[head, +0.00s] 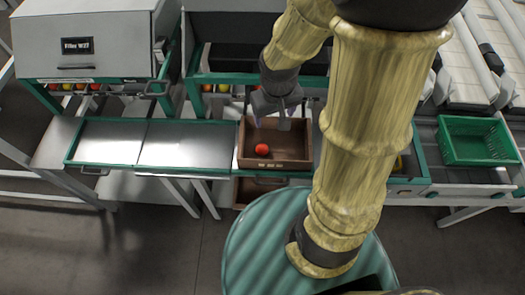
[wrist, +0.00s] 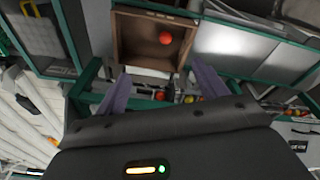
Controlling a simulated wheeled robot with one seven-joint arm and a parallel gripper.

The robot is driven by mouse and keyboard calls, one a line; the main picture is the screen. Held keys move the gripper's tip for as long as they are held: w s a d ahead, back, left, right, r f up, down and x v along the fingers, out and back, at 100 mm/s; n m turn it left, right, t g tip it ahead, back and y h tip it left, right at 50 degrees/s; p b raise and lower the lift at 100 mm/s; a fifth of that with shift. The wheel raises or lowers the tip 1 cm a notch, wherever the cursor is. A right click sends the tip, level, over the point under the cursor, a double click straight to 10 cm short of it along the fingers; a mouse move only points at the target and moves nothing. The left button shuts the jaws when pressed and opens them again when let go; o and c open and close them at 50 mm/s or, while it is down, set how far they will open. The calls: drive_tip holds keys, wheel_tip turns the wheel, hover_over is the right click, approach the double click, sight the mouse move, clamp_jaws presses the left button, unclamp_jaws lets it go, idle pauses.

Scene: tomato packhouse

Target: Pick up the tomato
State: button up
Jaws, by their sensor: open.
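A red tomato (head: 261,149) lies in a brown open box (head: 293,164) on the metal counter, near the box's left side. In the wrist view the tomato (wrist: 165,38) is on the floor of the box (wrist: 119,40), with no other tomato in the box. My gripper (head: 279,118) is above the far part of the box, apart from the tomato. In the wrist view my gripper (wrist: 159,80) has its two purple fingers spread with nothing between them. The tomato is in plain sight in both views.
Metal trays with green edging (head: 186,145) lie empty left of the box. A grey cabinet (head: 90,45) labelled Filler W27 stands behind them. A green crate (head: 446,150) stands at the right. Several coloured tomatoes (head: 80,87) sit in a row behind.

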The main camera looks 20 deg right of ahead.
drive_tip(key=w+f+n+g+b, duration=0.1)
drive_tip(key=w+f+b, duration=0.1)
drive_tip(key=w+f, duration=0.3)
drive_tip(key=w+f+n+b, duration=0.2)
drive_tip(key=w+f, duration=0.4)
drive_tip(key=f, duration=0.7)
drive_tip(key=shift+f+g+b, duration=0.2)
drive_tip(key=shift+g+b, duration=0.2)
drive_tip(key=shift+b, duration=0.3)
approach(263, 148)
wheel_tip(263, 148, down, 5)
drive_tip(key=shift+d+f, duration=0.1)
drive_tip(key=shift+f, duration=0.2)
